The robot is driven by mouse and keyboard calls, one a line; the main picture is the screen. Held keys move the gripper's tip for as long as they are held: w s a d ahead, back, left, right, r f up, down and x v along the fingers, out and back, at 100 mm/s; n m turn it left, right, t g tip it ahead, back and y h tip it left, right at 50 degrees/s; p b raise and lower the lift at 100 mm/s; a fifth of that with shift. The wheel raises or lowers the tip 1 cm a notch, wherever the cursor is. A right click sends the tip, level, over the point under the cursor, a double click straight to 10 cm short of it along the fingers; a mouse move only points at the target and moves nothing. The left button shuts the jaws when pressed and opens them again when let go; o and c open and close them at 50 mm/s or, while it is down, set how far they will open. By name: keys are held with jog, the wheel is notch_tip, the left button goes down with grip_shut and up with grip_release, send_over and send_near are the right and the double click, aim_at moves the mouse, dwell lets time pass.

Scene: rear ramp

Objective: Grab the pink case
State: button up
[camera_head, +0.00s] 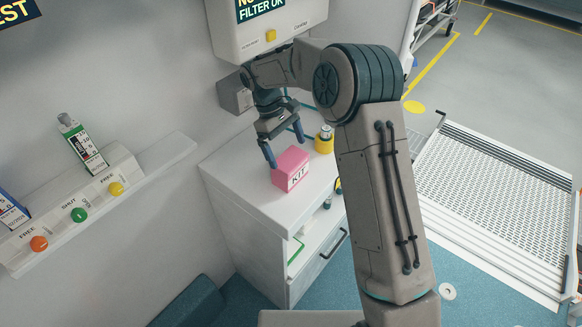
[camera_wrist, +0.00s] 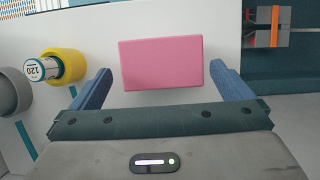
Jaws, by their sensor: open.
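The pink case (camera_head: 291,168) is a small box with "KIT" on its front, resting on top of the white cabinet (camera_head: 235,176). In the wrist view the pink case (camera_wrist: 161,63) lies ahead of my gripper, centred between the fingers. My gripper (camera_head: 285,153) is open and empty, with its blue fingers pointing down over the cabinet top by the case. In the wrist view my gripper (camera_wrist: 161,82) shows one finger on each side of the case's near edge, with gaps. I cannot tell the exact height of the fingertips above the case.
A yellow cup holding a small bottle (camera_head: 324,141) stands behind the case and also shows at left in the wrist view (camera_wrist: 62,65). A wall unit (camera_head: 268,30) hangs above the cabinet. A ledge with coloured buttons (camera_head: 79,215) is at left. A metal ramp (camera_head: 500,205) lies at right.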

aim_at(289, 158)
jog(key=shift+p+x, duration=0.85)
jog(key=shift+x, duration=2.55)
jog(key=shift+a, duration=0.2)
jog(key=c, duration=1.1)
